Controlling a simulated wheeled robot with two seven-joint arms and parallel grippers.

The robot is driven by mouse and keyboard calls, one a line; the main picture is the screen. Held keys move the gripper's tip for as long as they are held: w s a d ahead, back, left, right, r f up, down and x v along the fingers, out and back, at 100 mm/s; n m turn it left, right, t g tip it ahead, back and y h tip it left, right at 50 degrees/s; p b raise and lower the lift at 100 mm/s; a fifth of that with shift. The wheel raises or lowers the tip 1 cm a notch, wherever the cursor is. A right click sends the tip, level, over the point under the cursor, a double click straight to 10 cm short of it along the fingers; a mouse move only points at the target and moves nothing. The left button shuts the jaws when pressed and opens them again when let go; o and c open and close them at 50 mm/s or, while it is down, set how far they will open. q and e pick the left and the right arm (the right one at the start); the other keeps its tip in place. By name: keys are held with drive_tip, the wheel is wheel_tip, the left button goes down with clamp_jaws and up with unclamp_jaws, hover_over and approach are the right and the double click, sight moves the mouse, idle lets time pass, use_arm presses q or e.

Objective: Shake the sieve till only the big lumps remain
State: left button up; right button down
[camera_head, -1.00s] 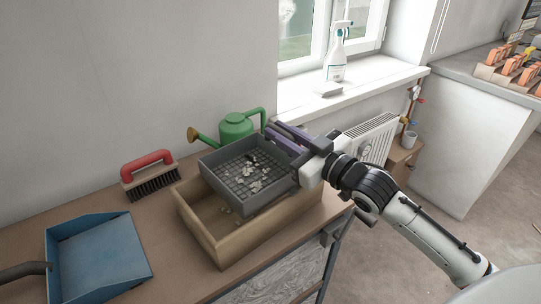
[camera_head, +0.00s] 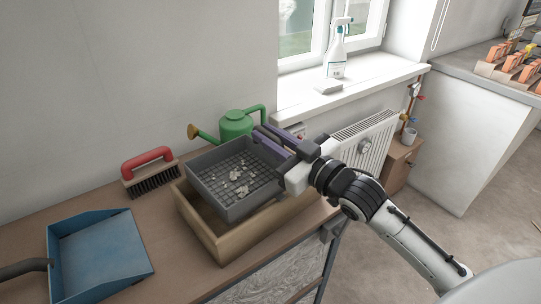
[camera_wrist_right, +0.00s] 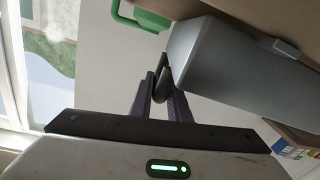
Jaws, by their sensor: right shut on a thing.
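The sieve (camera_head: 217,193) is a dark grey square tray with a mesh floor, held over the wooden box (camera_head: 238,247). Several pale lumps (camera_head: 241,190) lie on the mesh near its middle. My right gripper (camera_head: 267,139) is shut on the sieve at its right-hand side; in the right wrist view its purple fingers (camera_wrist_right: 162,97) close on a dark tab beside the sieve's grey wall (camera_wrist_right: 225,65). The sieve hides most of the box's inside, so I cannot tell what lies on its floor. My left gripper is not in view.
A green watering can (camera_head: 235,125) stands behind the sieve. A red-handled brush (camera_head: 150,176) and a blue dustpan (camera_head: 100,256) lie to the left on the bench. A spray bottle (camera_head: 336,55) stands on the windowsill, above a radiator (camera_head: 365,143).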

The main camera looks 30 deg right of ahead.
drive_tip(key=w+d, duration=0.1)
drive_tip(key=d, duration=0.6)
drive_tip(key=shift+f, duration=0.2)
drive_tip(key=shift+a, duration=0.1)
drive_tip(key=shift+s+a, duration=0.2)
drive_tip(key=shift+a, duration=1.2)
drive_tip(key=shift+s+a, duration=0.25)
drive_tip(key=shift+a, duration=1.2)
drive_tip(key=shift+s+a, duration=0.2)
drive_tip(key=shift+a, duration=1.2)
drive_tip(key=shift+d, duration=0.1)
